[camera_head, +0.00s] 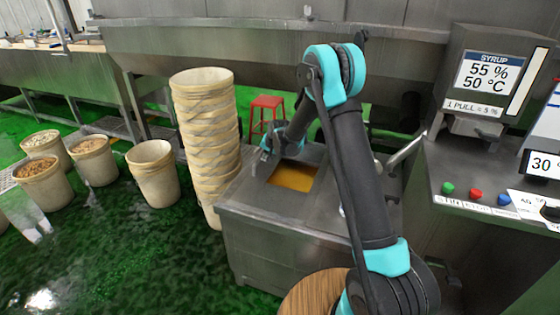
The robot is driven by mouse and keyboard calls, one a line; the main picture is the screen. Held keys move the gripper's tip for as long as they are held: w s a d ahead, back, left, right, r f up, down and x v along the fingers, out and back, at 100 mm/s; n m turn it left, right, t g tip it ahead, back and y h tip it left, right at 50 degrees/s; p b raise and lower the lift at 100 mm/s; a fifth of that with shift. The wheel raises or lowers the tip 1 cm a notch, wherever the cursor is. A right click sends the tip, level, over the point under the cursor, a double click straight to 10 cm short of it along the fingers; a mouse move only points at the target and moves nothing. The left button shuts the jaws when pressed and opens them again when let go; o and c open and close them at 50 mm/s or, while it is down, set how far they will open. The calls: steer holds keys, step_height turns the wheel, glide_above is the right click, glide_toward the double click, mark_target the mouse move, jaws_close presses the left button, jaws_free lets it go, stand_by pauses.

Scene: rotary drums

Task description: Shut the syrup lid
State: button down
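The syrup tank (262,228) is a steel box in the middle of the view. Its square top opening is uncovered and shows amber syrup (292,176). I cannot clearly make out the lid; a dark metal edge stands at the opening's left side, close to my gripper. My gripper (265,157) is small and dark in this view, at the left rim of the opening. My arm reaches over the tank from the right and hides part of its top. I cannot tell whether the fingers touch the edge or are open.
A tall stack of cream buckets (207,130) stands directly left of the tank. An empty bucket (153,172) and several filled ones stand farther left. A red stool (266,110) is behind. A syrup display (487,75) and a console with coloured buttons (475,193) are at the right.

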mark_target(259, 157)
steer(key=shift+w+a, duration=0.25)
steer(key=shift+a, duration=0.5)
steer(key=shift+w+a, duration=0.2)
steer(key=shift+a, duration=0.55)
steer(key=shift+s+d+r, duration=0.1)
steer(key=shift+d, duration=0.4)
steer(key=d, duration=0.2)
steer(key=s+d, duration=0.1)
steer(key=shift+r, duration=0.35)
steer(key=s+d+r+h, duration=0.1)
steer(key=s+d+r, duration=1.1)
steer(key=s+d, duration=0.1)
steer(key=s+d+f+n+h, duration=0.1)
steer(key=s+d, duration=0.5)
steer(key=s, duration=0.4)
steer(key=s+d+f+g+h, duration=0.1)
steer(key=s+d, duration=0.5)
steer(key=s, duration=0.5)
steer(key=s+d+f+n, duration=0.1)
steer(key=s+d+f, duration=0.1)
steer(key=s+d, duration=0.4)
steer(key=s, duration=0.5)
steer(key=shift+s+d+n+g+h, duration=0.25)
steer(key=shift+d+n+g+h, duration=0.05)
steer(key=shift+d+h, duration=0.1)
